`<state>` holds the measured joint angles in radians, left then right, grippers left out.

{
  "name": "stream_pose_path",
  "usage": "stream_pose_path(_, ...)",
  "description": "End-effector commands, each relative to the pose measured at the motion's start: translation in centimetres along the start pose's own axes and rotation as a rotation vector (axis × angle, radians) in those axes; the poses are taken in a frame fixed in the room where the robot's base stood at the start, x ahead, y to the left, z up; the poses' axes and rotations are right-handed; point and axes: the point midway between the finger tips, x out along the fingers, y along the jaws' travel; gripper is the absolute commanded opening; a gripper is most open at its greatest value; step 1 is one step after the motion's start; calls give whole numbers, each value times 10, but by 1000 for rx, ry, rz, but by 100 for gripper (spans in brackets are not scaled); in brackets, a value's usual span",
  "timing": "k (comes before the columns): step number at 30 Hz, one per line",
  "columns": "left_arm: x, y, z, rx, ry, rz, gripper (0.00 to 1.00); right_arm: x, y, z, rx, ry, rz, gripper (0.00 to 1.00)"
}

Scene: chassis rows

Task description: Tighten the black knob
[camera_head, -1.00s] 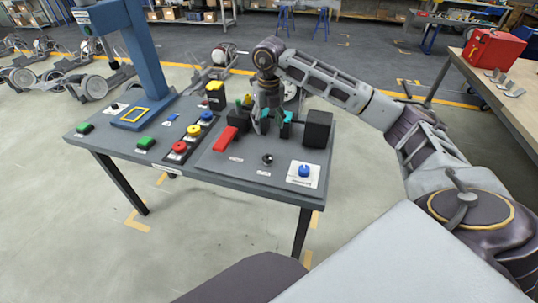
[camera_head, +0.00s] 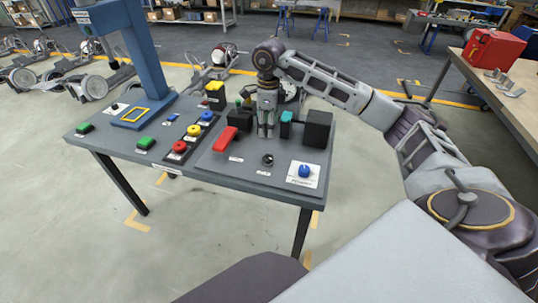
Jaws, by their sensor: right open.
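The black knob (camera_head: 267,160) is a small round knob near the front edge of the grey table's raised panel, between the red lever and the blue knob. My right gripper (camera_head: 265,134) points down above the panel, just behind the black knob in the picture. It is open and empty, seen with its fingers close together in this view. It appears apart from the knob; its exact height is hard to tell. My left gripper is out of view.
A red lever (camera_head: 225,139) is left of my right gripper. A teal block (camera_head: 286,124) and a black box (camera_head: 317,129) stand to its right. A blue knob (camera_head: 304,171) sits on a white plate at the front right. Several coloured buttons lie to the left.

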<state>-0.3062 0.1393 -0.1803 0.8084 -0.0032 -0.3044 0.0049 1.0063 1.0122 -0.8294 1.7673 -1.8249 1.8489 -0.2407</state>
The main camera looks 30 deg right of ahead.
Motion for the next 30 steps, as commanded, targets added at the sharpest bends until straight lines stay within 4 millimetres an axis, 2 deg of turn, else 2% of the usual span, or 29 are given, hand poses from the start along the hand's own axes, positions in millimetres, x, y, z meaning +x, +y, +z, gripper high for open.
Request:
stream_pose_path(24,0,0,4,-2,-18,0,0,0,3,-2,-841,5,16,59)
stream_pose_path(30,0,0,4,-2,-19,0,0,0,3,-2,-1002,4,16,59)
